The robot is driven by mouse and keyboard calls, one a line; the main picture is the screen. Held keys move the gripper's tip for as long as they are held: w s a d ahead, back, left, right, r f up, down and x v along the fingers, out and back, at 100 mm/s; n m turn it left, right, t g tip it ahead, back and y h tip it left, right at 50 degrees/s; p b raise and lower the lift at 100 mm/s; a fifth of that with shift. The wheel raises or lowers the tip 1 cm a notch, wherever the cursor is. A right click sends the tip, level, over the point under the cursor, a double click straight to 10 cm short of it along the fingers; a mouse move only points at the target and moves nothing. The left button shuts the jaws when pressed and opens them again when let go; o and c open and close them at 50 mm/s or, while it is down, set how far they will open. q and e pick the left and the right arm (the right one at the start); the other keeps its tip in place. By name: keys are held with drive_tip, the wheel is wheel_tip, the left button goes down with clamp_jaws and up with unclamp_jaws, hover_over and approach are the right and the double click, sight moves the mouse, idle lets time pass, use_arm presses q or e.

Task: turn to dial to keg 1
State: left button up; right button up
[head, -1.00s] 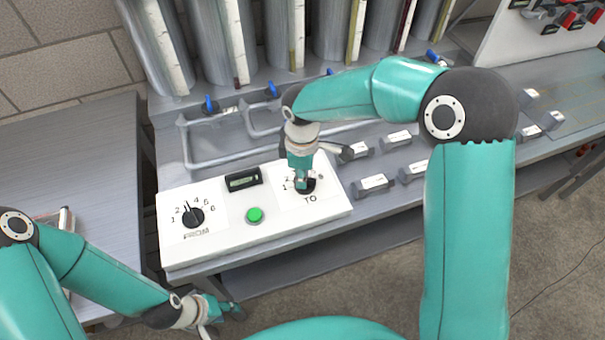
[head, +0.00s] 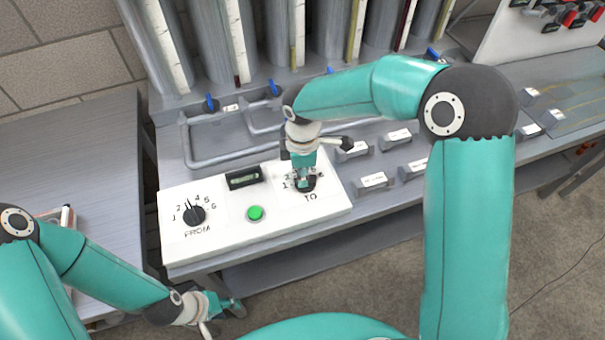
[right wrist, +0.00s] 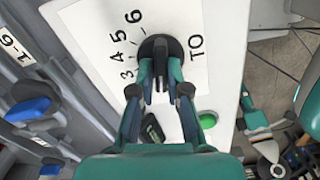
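The white control panel (head: 232,237) carries two black dials. The TO dial (right wrist: 160,45) is mostly covered by my right gripper in the head view. In the right wrist view, its raised grip stands between the two fingers of my right gripper (right wrist: 161,70), which appear closed on it. The numbers 3 to 6 show beside it. The lower numbers and the exact pointer setting are hidden. The FROM dial (head: 194,215) is free, its pointer near the spot between 2 and 4. My left gripper (head: 234,305) hangs low in front of the panel, clear of it; its finger opening is unclear.
A green button (head: 255,213) and a small dark display (head: 243,178) sit between the dials. Pipes with blue valve handles (head: 274,89) and tall kegs stand behind. Labelled grey blocks (head: 374,181) lie right of the panel. A grey table (head: 75,160) is at left.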

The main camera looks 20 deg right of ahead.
drive_tip(key=o, duration=0.4)
drive_tip(key=shift+c, duration=0.2)
wheel_tip(320, 180, up, 12)
idle(0.4)
drive_tip(key=shift+f, duration=0.1)
